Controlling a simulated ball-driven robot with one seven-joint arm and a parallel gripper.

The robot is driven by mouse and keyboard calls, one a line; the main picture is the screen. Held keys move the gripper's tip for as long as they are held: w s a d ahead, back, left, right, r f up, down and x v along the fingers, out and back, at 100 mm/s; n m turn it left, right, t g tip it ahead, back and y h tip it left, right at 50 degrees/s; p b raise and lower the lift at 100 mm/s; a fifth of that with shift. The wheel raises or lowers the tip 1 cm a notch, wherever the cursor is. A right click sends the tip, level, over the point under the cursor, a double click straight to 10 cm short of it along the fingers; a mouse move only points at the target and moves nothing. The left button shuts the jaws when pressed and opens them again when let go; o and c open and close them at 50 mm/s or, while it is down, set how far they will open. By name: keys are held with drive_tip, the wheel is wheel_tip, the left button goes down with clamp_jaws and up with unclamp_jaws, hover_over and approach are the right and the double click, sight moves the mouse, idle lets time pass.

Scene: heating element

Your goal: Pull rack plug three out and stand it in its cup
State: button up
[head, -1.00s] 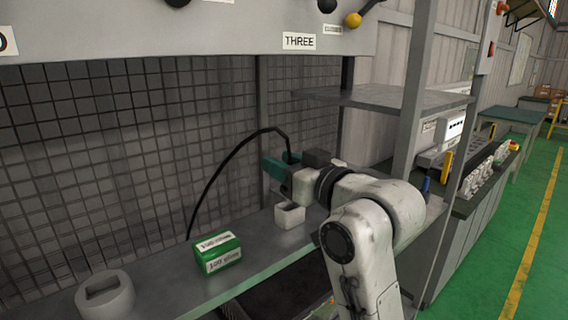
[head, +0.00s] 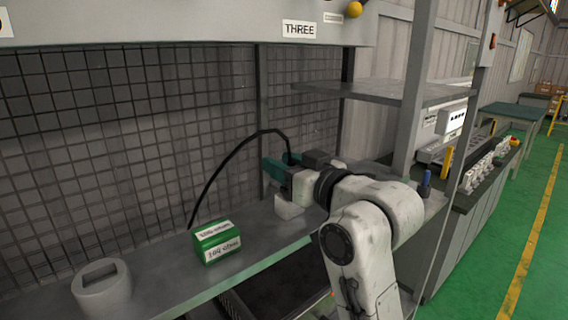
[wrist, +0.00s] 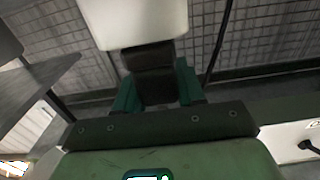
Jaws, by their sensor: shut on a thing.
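My gripper (head: 283,165), with teal fingers, is shut low over the shelf in the head view. A black cable (head: 228,168) arcs from the shelf's back up to it, so it holds the cabled plug, whose body is mostly hidden. A pale square cup (head: 289,209) stands on the shelf directly below the gripper, its opening covered from this side. In the wrist view my gripper (wrist: 155,88) shows dark pads between teal fingers. A pale block (wrist: 135,22) lies just beyond them; I cannot tell whether it is plug or cup. A THREE label (head: 299,29) is on the panel above.
A green and white box (head: 217,243) and a grey round holder with a slot (head: 103,289) stand on the shelf (head: 165,275) to the left. A grey upper shelf (head: 375,92) and upright post (head: 413,100) are at right. Mesh closes the back.

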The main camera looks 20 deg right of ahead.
drive_tip(key=shift+f+b, duration=0.65)
drive_tip(key=shift+f, duration=0.5)
drive_tip(key=o, duration=1.1)
drive_tip(key=shift+o, duration=0.2)
drive_tip(key=shift+s, duration=0.1)
drive_tip(key=b+v, duration=0.2)
drive_tip(key=v, duration=0.8)
drive_tip(key=shift+s, duration=0.3)
drive_tip(key=shift+d, duration=0.1)
